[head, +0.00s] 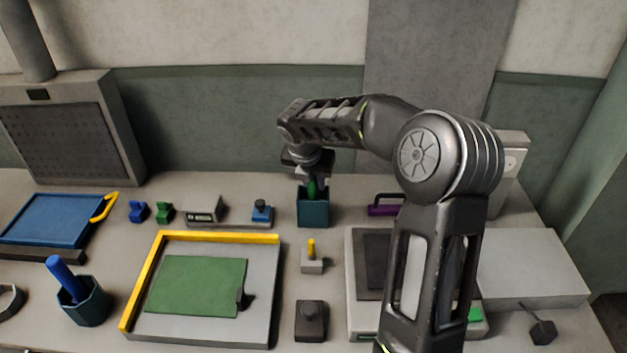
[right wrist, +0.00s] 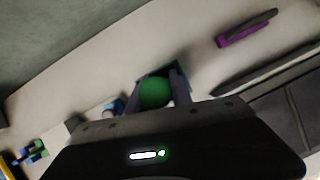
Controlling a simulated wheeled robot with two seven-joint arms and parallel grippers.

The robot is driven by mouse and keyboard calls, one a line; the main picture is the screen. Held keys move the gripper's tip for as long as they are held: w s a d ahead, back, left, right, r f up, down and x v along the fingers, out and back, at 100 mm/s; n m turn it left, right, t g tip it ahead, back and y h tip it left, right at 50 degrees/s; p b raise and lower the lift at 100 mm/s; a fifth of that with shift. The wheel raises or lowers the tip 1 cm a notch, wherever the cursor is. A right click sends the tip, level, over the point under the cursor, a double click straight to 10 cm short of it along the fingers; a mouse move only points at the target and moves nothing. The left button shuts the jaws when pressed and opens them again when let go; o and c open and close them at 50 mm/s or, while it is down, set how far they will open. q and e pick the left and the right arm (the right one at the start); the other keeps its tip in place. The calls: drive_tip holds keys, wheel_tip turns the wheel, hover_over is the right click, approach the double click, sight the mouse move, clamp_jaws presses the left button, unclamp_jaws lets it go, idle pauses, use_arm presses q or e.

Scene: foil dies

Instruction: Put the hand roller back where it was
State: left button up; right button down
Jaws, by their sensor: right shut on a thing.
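My right gripper (head: 312,174) points down over a square teal holder (head: 313,212) at the back middle of the table. It is shut on an upright green handle (head: 312,188), whose lower end is inside the holder or just above it. In the right wrist view the round green top (right wrist: 155,92) sits between the two fingers, with the holder's rim behind. The green handle looks like that of the hand roller; its working end is hidden. My left gripper is not in view.
A yellow-edged tray with a green sheet (head: 196,286) lies left of centre. A teal cup (head: 86,307) with a blue handle stands at front left. A purple handled piece (head: 384,210) is right of the holder. Small blocks (head: 312,262) stand in front of it.

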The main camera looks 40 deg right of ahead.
drive_tip(key=shift+s+a+f, duration=0.15)
drive_tip(key=shift+s+f, duration=0.05)
drive_tip(key=shift+f, duration=0.35)
drive_tip(key=c, duration=1.6)
unclamp_jaws()
drive_tip(key=shift+f, duration=0.1)
drive_tip(key=shift+o, duration=0.8)
drive_tip(key=shift+f, duration=0.1)
drive_tip(key=o, duration=0.3)
drive_tip(key=shift+w+r, duration=0.15)
drive_tip(key=shift+r, duration=0.15)
drive_tip(key=shift+d+r, duration=0.2)
drive_tip(key=shift+r, duration=0.25)
drive_tip(key=v, duration=1.2)
drive_tip(key=shift+r, duration=0.2)
drive_tip(key=shift+w, duration=0.15)
